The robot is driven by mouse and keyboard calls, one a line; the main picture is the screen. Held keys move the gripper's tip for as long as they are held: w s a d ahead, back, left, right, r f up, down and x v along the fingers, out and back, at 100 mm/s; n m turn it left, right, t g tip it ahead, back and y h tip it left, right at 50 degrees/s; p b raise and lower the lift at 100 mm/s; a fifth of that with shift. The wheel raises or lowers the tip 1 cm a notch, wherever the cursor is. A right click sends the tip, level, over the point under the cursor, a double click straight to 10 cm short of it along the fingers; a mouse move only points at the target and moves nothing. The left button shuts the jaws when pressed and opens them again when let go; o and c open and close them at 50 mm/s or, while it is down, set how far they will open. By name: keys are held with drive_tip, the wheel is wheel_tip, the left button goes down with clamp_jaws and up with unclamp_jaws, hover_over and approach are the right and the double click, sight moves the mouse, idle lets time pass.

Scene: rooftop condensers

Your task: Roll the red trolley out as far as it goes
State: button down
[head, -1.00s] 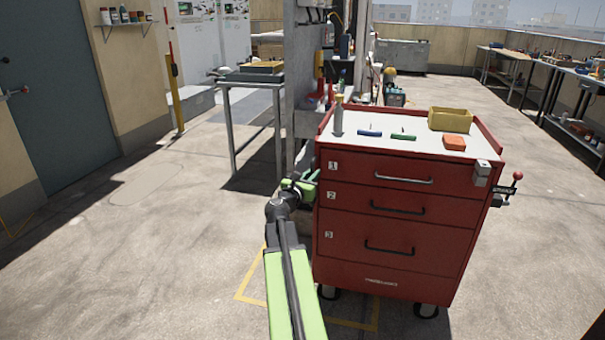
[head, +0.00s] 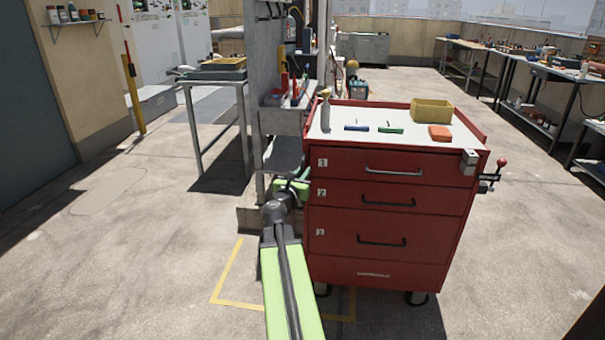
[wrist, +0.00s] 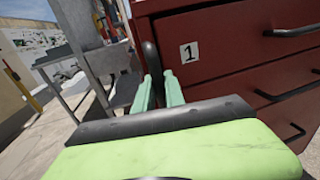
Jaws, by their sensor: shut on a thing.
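The red trolley (head: 385,262) stands upright on castors to the right of my gripper, with numbered drawers on its front; all of them look shut. My gripper (head: 292,187) is at the trolley's left side, partly hidden in the head view. In the wrist view my pale green fingers (wrist: 159,88) are closed around a black upright handle (wrist: 151,62) on the trolley's side, beside the drawer labelled 1. The trolley's front castors show over and right of a yellow floor outline (head: 240,303).
A grey upright stand with shelves (head: 268,90) is just behind and left of the trolley. A bottle (head: 325,112), pens and a yellow bin (head: 431,110) sit on the trolley top. A red-knobbed lever (head: 502,163) sticks out at its right. Floor at right is open.

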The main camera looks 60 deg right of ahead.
drive_tip(key=c, duration=1.4)
unclamp_jaws()
drive_tip(key=shift+a, duration=0.1)
